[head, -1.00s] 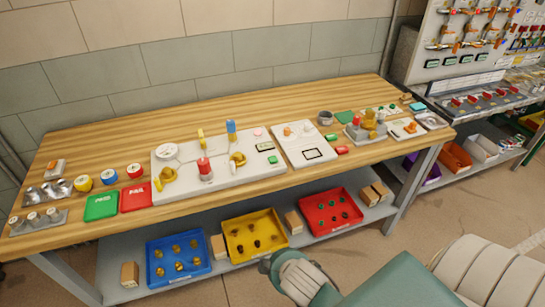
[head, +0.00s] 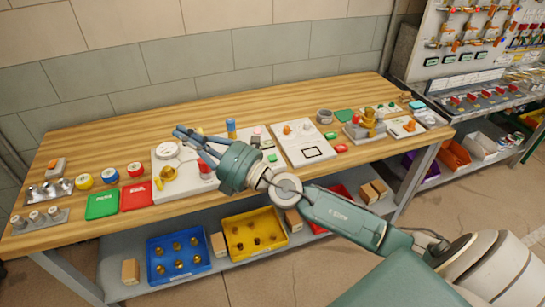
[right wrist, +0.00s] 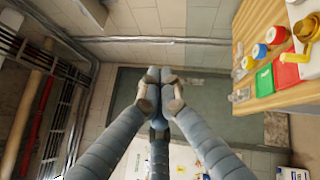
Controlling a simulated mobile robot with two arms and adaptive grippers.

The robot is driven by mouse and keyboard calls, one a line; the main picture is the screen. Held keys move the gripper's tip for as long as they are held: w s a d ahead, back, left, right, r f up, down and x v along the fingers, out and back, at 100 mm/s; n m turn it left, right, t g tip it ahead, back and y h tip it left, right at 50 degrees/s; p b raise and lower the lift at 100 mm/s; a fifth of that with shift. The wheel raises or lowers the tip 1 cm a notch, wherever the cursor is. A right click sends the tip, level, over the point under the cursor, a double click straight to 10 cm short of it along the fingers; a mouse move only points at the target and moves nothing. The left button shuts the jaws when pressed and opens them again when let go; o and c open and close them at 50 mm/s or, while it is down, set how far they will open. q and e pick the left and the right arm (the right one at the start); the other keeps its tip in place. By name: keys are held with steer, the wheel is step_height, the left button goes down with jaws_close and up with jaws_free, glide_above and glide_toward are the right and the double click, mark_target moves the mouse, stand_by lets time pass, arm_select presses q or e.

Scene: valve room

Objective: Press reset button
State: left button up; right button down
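Several buttons show in the head view, and I cannot read which one is labelled reset. A pink button (head: 257,130) sits on the long white panel (head: 262,164), and an orange button (head: 287,130) sits on the white panel to its right. Another orange button (head: 53,163) is on a small block at the table's far left. In the right wrist view the fingers (right wrist: 160,95) hold nothing. My left gripper is out of view.
The wooden table (head: 110,137) holds green and red plates (head: 136,196), knobs and a red-capped post on the long panel. A blue bin (head: 178,258) and yellow bin (head: 253,235) are on the shelf below. A valve board (head: 468,30) stands at the right.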

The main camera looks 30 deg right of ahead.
step_height(320, 180, down, 3)
steer(key=w+n+g+y, duration=0.1)
steer(key=w+n+g, duration=0.15)
steer(key=n, duration=0.25)
steer(key=n+g+h, duration=0.5)
steer(key=g+h, duration=0.1)
steer(key=h, duration=0.5)
glide_above(274, 158)
step_height(274, 158, down, 10)
steer(key=shift+f, duration=0.25)
steer(key=shift+w+f, duration=0.1)
step_height(274, 158, down, 8)
steer(key=b, duration=0.4)
steer(key=shift+f+b, duration=0.35)
